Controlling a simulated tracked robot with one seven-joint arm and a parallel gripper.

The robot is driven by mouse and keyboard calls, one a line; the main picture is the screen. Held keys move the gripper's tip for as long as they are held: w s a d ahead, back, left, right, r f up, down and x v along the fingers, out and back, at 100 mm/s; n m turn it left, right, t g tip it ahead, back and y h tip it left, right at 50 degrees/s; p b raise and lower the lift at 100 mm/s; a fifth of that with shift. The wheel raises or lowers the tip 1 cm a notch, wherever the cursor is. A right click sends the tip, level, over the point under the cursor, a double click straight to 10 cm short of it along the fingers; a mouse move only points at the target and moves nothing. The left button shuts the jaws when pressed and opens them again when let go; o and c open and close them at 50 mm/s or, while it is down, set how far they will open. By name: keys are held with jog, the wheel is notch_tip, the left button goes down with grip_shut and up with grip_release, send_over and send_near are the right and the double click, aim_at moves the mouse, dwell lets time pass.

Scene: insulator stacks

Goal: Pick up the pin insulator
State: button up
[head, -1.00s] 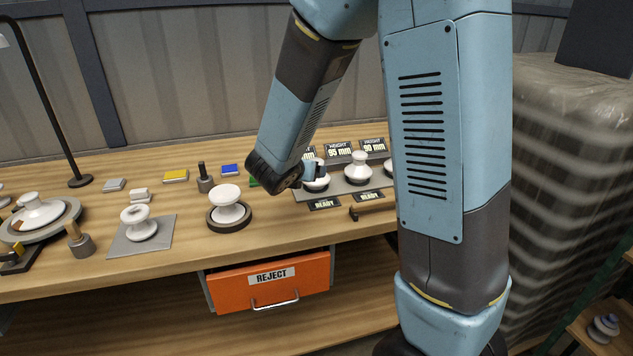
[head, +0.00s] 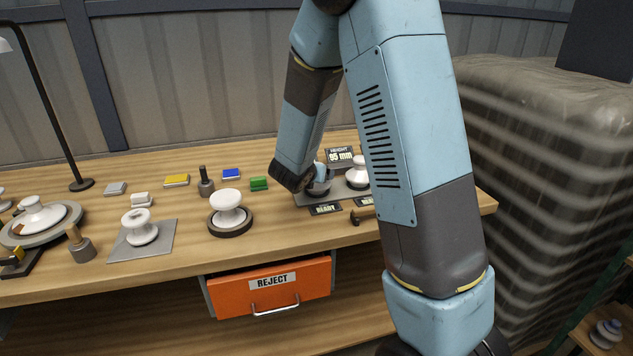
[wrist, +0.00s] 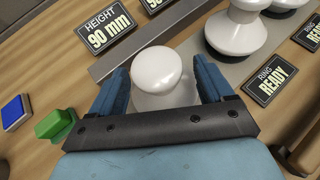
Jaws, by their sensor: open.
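A white insulator (wrist: 160,72) with a rounded top stands at the left end of the grey strip (wrist: 135,52), seen in the wrist view. My gripper (wrist: 161,80) is open, with one blue finger on each side of this insulator's head. I cannot tell whether the fingers touch it. In the head view my gripper (head: 318,180) is low over the left end of the strip and mostly hides that insulator. A second white insulator (head: 357,175) stands just right of it, and also shows in the wrist view (wrist: 237,28).
Height signs (head: 340,155) stand behind the strip and READY plates (head: 325,209) lie in front. A green block (head: 259,183) and blue block (head: 231,174) lie left of my gripper. Another insulator (head: 228,206) stands on a dark ring. An orange REJECT drawer (head: 270,290) is below the bench.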

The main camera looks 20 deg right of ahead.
jog(key=shift+x, duration=1.55)
jog(key=shift+r, duration=0.1)
jog(key=shift+c, duration=0.5)
jog(key=shift+a, duration=0.1)
grip_shut()
